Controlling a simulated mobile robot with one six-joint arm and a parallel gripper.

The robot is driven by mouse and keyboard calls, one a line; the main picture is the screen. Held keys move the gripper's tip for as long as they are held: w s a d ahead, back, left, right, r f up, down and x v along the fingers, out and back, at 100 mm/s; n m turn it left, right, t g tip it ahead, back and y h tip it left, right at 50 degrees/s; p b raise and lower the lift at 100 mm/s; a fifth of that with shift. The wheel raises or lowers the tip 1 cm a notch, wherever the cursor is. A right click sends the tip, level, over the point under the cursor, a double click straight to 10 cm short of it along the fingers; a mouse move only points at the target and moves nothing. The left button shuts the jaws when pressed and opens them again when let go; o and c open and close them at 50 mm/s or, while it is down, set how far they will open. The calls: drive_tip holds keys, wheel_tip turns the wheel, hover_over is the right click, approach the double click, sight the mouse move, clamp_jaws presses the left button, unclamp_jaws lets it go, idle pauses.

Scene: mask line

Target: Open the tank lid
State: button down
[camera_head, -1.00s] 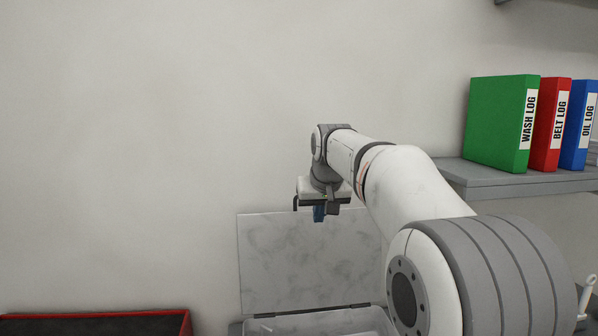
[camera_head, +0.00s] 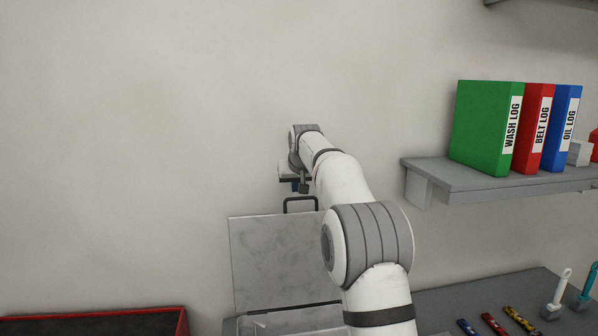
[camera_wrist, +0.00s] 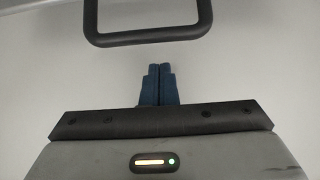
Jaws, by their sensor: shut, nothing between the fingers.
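The tank lid (camera_head: 270,262) stands raised, nearly upright, behind the tank (camera_head: 290,322) in the head view. A dark loop handle (camera_head: 300,201) sticks up from the lid's top edge. The handle also shows at the top of the wrist view (camera_wrist: 150,38). The lower right of the tank is hidden by my arm.
A shelf (camera_head: 440,176) at the right holds green, red and blue binders (camera_head: 486,125). A grey counter (camera_head: 450,305) at the lower right carries several small coloured items and brushes. A red-rimmed tray (camera_head: 183,322) is at the lower left. The wall above is clear.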

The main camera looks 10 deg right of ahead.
drive_tip(key=s, duration=0.3)
drive_tip(key=shift+s+f, duration=0.25)
drive_tip(key=shift+f, duration=0.05)
drive_tip(key=shift+s, duration=0.1)
